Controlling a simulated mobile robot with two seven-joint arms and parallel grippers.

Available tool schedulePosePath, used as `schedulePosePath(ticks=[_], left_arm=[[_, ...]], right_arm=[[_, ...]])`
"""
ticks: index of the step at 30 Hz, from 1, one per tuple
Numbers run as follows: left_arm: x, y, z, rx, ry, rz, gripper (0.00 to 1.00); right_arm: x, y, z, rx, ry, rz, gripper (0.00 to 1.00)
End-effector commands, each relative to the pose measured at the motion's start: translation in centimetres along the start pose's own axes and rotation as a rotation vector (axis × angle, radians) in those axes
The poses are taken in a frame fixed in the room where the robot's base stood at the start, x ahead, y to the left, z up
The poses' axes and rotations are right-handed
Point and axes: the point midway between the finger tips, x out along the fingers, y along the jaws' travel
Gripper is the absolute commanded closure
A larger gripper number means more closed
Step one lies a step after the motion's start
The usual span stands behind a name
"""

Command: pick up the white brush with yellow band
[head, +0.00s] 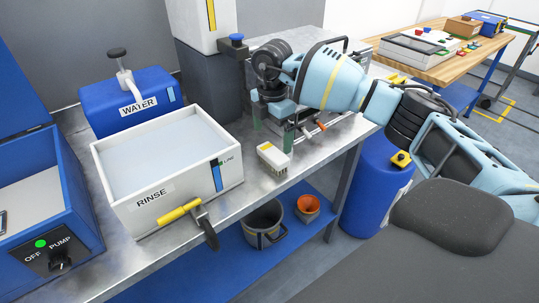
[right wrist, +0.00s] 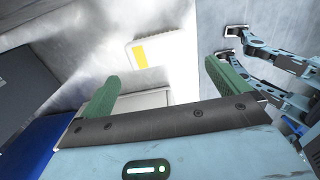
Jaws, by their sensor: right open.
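The white brush with the yellow band (head: 272,158) lies on the metal bench near its front edge, right of the rinse tank. In the right wrist view the brush (right wrist: 140,53) shows as a white block with a yellow patch, beyond the fingertips and nearer the left finger. My right gripper (head: 273,132) has its green fingers pointing down, just behind and above the brush in the head view. Its jaws (right wrist: 168,82) are open, with nothing held between them. My left gripper is not in view.
The white rinse tank (head: 190,192) with a yellow-handled valve (head: 180,212) stands left of the brush. A blue water container (head: 130,112) is behind it. Below, a grey bucket (head: 262,226) and an orange-lined pot (head: 307,207) stand on the blue shelf. A blue drum (head: 368,195) stands right of the bench.

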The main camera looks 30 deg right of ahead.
Motion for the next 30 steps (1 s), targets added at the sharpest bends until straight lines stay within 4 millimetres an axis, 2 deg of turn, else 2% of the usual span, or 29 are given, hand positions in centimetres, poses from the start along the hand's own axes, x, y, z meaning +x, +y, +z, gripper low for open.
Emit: schedulePosePath(ticks=[4, 7, 14, 24, 30], left_arm=[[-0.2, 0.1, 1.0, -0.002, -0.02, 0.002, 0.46], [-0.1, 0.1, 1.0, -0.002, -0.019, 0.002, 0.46], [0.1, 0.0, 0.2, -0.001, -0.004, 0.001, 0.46], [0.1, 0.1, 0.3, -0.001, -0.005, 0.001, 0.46], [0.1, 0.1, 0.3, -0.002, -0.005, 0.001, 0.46]], right_arm=[[1.4, 0.0, 0.0, 0.0, 0.001, -0.003, 0.0], [2.4, 0.0, 0.0, -0.001, 0.001, -0.003, 0.0], [3.1, 0.0, 0.1, 0.0, 0.001, -0.002, 0.0], [7.4, 0.3, 0.6, -0.001, 0.001, -0.002, 0.0], [7.7, 0.3, 0.5, -0.002, 0.001, 0.0, 0.0]])
